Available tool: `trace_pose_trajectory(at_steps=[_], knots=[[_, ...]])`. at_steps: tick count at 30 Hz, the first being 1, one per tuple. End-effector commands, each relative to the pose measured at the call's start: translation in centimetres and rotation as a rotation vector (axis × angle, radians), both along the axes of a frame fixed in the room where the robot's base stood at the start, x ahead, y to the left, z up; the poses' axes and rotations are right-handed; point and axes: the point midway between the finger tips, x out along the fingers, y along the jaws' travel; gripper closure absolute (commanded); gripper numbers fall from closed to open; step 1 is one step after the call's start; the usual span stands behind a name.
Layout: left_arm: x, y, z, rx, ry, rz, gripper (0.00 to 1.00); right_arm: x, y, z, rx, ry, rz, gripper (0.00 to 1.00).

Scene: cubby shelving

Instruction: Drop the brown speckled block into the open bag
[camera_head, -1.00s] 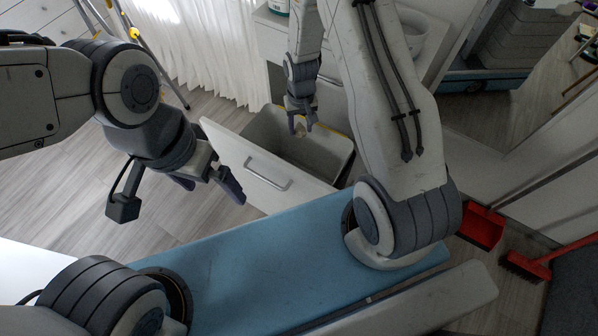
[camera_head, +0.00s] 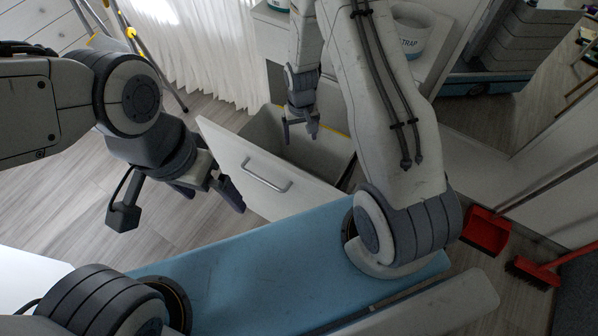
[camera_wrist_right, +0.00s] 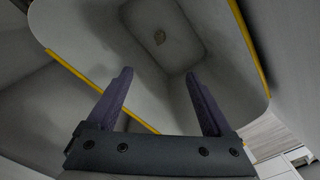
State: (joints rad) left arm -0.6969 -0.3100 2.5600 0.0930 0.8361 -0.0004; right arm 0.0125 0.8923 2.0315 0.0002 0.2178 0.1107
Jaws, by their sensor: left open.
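I see no separate bag; this lined bin (camera_head: 262,130) sits in the pulled-out drawer in the head view. My right gripper (camera_head: 300,131) is above the bin, with its fingers spread and nothing between them. My left gripper (camera_head: 208,192) is open and empty, left of the drawer front.
The white drawer front (camera_head: 235,165) with a metal handle stands between my left gripper and the bin. A second grey compartment (camera_wrist_right: 60,95) lies beside the first in the wrist view. A red dustpan (camera_head: 486,232) and red brush (camera_head: 532,270) are at the right.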

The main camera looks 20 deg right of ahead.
Motion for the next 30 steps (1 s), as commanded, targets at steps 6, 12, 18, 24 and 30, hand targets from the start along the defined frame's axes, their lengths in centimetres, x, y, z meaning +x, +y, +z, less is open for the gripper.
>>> trace_pose_trajectory(at_steps=[6,12,18,24,30], knots=[[0.0,0.0,0.2,0.0,0.0,0.0,0.0,0.1,0.0,1.2,0.0,-0.002,0.0,0.15],[0.0,0.0,0.8,0.0,0.0,0.0,0.0,0.1,0.0,5.1,0.0,-0.004,0.0,0.15],[0.0,0.0,1.2,0.0,0.0,0.0,0.0,0.1,0.0,8.7,0.0,-0.004,0.0,0.15],[0.0,0.0,1.4,0.0,0.0,0.0,0.0,0.0,0.0,10.3,0.0,0.0,0.0,0.15],[0.0,0.0,1.4,0.0,0.0,0.0,0.0,0.0,0.0,10.5,0.0,0.001,0.0,0.15]])
